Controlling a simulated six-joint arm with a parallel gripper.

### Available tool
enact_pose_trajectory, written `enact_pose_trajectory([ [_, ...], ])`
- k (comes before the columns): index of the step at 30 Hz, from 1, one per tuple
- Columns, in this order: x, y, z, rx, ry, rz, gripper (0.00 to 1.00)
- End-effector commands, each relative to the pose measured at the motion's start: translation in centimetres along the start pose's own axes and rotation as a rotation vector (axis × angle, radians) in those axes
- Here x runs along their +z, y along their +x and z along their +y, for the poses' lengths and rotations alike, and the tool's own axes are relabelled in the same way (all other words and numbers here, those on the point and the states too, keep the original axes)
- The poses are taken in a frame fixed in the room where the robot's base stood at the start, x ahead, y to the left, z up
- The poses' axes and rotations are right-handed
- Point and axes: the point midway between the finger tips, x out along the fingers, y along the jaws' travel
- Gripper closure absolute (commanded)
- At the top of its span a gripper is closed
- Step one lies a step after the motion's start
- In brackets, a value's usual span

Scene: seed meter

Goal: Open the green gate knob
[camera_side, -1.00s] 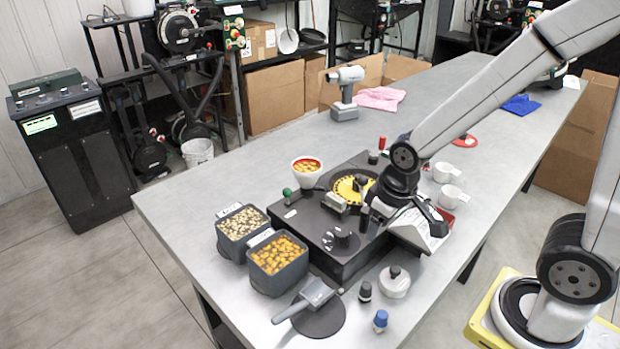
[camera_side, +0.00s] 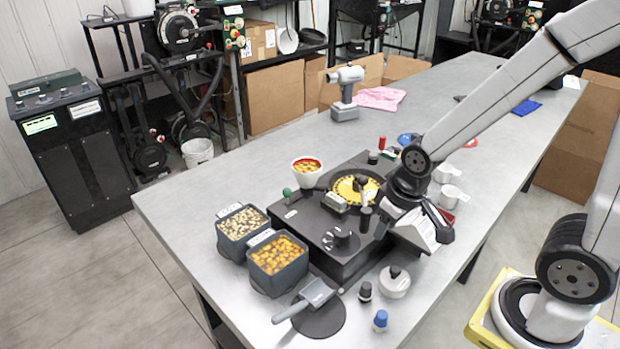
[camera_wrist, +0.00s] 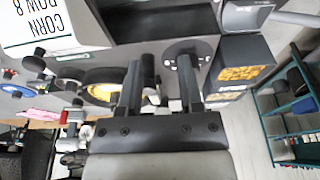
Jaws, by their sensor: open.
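A white funnel (camera_side: 306,172) with coloured seeds stands behind the base. Two grey seed bins (camera_side: 279,285) stand at its left front. A black dial (camera_side: 341,240), a grey scoop (camera_side: 315,292), and a lidded white pot (camera_side: 394,283) are near the front. The table's left-back area is clear.

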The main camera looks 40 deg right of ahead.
Motion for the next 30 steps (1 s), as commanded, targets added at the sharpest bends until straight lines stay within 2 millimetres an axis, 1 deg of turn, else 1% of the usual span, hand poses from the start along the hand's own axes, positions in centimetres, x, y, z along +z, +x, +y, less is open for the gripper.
enact_pose_trajectory([
  [5, -0.7, 0.0, -0.1, 0.000, 0.014, -0.004, 0.54],
  [8, -1.7, -0.1, -0.1, -0.001, 0.040, -0.012, 0.54],
  [11, -3.2, -0.1, -0.3, -0.001, 0.077, -0.023, 0.54],
  [17, -7.0, -0.2, -0.7, 0.001, 0.181, -0.054, 0.54],
  [30, -16.5, -0.4, -2.1, 0.027, 0.463, -0.135, 0.54],
])
